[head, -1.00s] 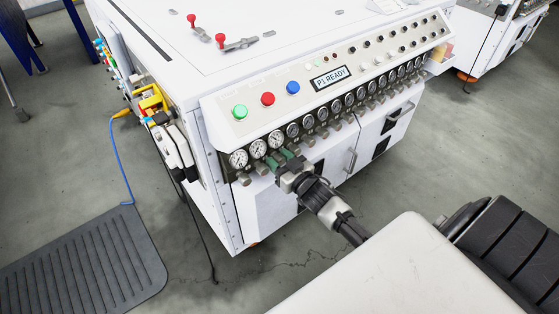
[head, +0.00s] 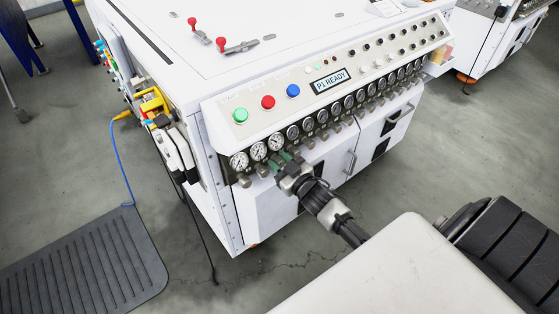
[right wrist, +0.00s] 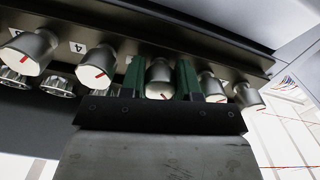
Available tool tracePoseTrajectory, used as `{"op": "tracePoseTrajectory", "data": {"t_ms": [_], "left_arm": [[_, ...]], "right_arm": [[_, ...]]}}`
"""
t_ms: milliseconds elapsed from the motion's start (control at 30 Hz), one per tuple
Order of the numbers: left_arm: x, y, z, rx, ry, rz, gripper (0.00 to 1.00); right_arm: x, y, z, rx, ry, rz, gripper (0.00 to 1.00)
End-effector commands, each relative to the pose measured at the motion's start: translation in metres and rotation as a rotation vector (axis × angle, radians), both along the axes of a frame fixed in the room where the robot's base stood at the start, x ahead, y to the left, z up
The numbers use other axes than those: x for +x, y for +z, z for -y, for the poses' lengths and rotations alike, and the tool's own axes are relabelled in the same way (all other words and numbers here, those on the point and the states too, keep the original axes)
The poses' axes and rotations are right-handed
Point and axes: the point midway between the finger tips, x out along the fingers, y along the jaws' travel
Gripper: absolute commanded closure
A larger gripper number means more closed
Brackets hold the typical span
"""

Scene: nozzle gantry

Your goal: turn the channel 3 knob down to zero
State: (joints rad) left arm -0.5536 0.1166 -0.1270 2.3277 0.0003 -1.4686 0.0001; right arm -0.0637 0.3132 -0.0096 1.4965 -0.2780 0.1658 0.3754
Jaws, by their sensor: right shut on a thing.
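The channel 3 knob (right wrist: 159,78) is a silver cylinder with a red line on its end face, third from the right in the right wrist view. My right gripper (right wrist: 159,75) is shut on it, with one green finger on each side. In the head view my right gripper (head: 287,160) meets the panel below the third gauge (head: 275,143) from the left and hides the knob. The gauge's needle is too small to read. My left gripper is not in view.
Neighbouring knobs stand close on both sides, including the channel 4 knob (right wrist: 96,63) beside the "4" label. A row of gauges runs above them, under a sloped panel with green, red and blue buttons (head: 292,89). Cabinet door handles (head: 351,162) project below.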

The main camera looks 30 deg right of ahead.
Motion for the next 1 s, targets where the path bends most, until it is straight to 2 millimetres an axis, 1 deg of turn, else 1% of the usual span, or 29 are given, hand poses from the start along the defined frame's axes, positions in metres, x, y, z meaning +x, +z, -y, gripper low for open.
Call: {"op": "tracePoseTrajectory", "data": {"t_ms": [233, 500, 767, 1000], "left_arm": [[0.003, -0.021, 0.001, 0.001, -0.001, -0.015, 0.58], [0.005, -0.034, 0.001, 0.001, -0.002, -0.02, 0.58], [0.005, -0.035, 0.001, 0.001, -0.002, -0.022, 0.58], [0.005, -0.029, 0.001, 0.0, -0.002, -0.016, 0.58]], "right_arm": [[0.0, 0.001, 0.0, -0.228, -0.001, 0.016, 0.92], [0.0, 0.001, 0.001, -0.487, -0.001, 0.037, 0.92], [0.0, 0.0, 0.001, -0.732, 0.0, 0.057, 0.92], [0.0, 0.0, 0.001, -0.961, 0.0, 0.075, 0.92]]}}
